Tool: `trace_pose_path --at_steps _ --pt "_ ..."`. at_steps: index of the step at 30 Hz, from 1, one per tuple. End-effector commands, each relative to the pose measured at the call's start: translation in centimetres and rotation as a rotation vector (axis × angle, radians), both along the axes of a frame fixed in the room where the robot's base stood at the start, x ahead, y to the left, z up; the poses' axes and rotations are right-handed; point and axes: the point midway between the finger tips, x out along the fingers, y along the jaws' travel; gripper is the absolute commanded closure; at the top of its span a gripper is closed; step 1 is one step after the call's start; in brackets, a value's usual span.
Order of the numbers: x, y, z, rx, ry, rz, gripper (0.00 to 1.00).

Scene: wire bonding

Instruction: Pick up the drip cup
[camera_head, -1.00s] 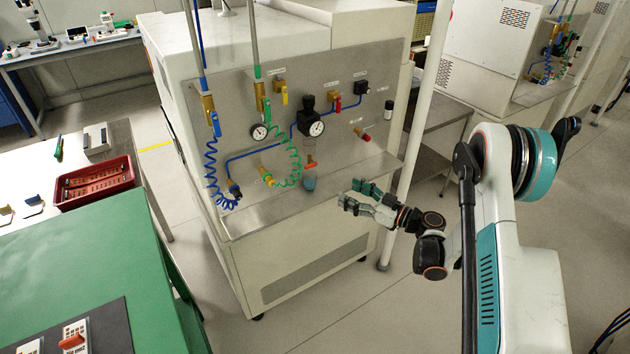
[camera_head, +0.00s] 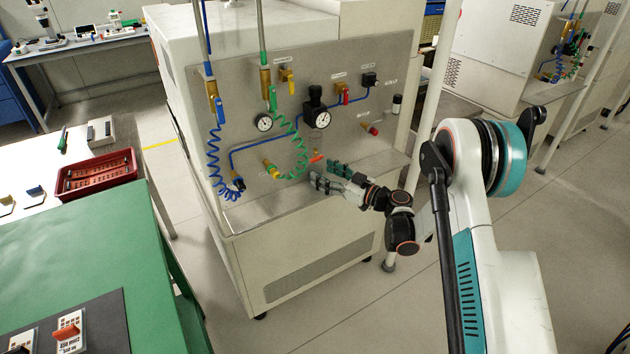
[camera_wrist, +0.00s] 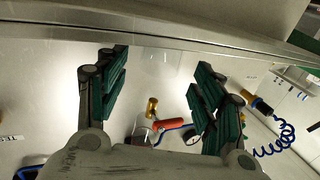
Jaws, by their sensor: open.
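My gripper (camera_head: 325,176) is open at the front of the machine panel, just below the pressure regulator (camera_head: 315,103). In the wrist view its two green-padded fingers (camera_wrist: 160,66) stand wide apart. The drip cup is hidden behind my gripper in the head view. In the wrist view a faint, see-through cup-like shape (camera_wrist: 160,72) shows between the fingers; I cannot tell its edges clearly or whether a finger touches it. An orange-red valve handle (camera_head: 316,158) sits just above my gripper, and it also shows in the wrist view (camera_wrist: 173,127).
A metal ledge (camera_head: 270,205) runs under the panel. A green coiled hose (camera_head: 295,155) hangs close left of my gripper, and a blue coiled hose (camera_head: 216,170) further left. A white post (camera_head: 428,110) stands to the right. Floor in front is clear.

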Motion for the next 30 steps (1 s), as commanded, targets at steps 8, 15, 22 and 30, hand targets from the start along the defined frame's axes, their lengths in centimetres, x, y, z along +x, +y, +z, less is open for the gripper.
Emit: trace_pose_path --at_steps 8,15,22,30 --pt "1.16 1.67 -0.03 0.0 0.0 0.0 0.38" --pt "1.14 1.63 -0.01 0.0 0.0 -0.001 0.68" --pt "1.13 1.62 -0.03 0.0 0.0 -0.001 0.78" --pt "0.85 1.09 0.67 0.0 0.0 -0.002 0.78"
